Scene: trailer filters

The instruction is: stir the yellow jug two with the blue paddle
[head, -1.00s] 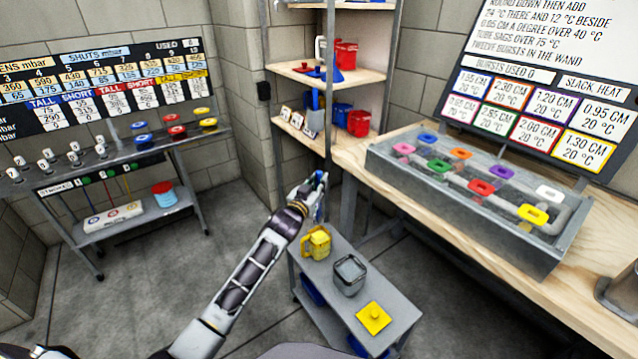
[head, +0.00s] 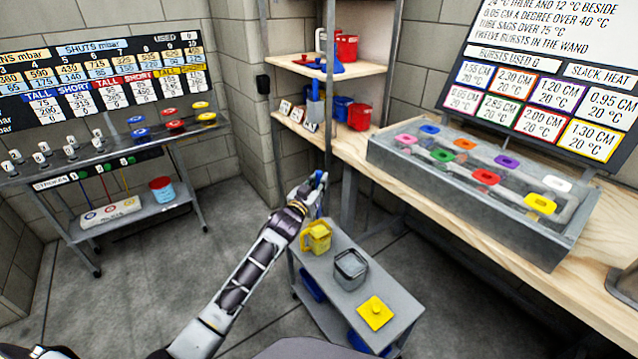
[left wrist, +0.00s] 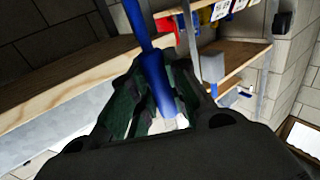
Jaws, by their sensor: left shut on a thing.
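My left gripper (head: 318,188) is in the middle of the head view, above the back end of the low grey cart. It is shut on a blue handle, which I take as the blue paddle (left wrist: 158,78); in the left wrist view it runs up between the fingers. The paddle's far end is not clear. A yellow jug (head: 317,238) stands upright on the cart, just below and in front of the gripper, with its handle at the left. Any number on it is too small to read. My right gripper is not in view.
The grey cart (head: 340,297) also holds an open grey square container (head: 351,270) and a yellow lid (head: 376,313). Wooden shelves (head: 335,75) with red and blue containers stand behind. A bench with a metal tray (head: 470,205) is at the right. Floor left of the arm is clear.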

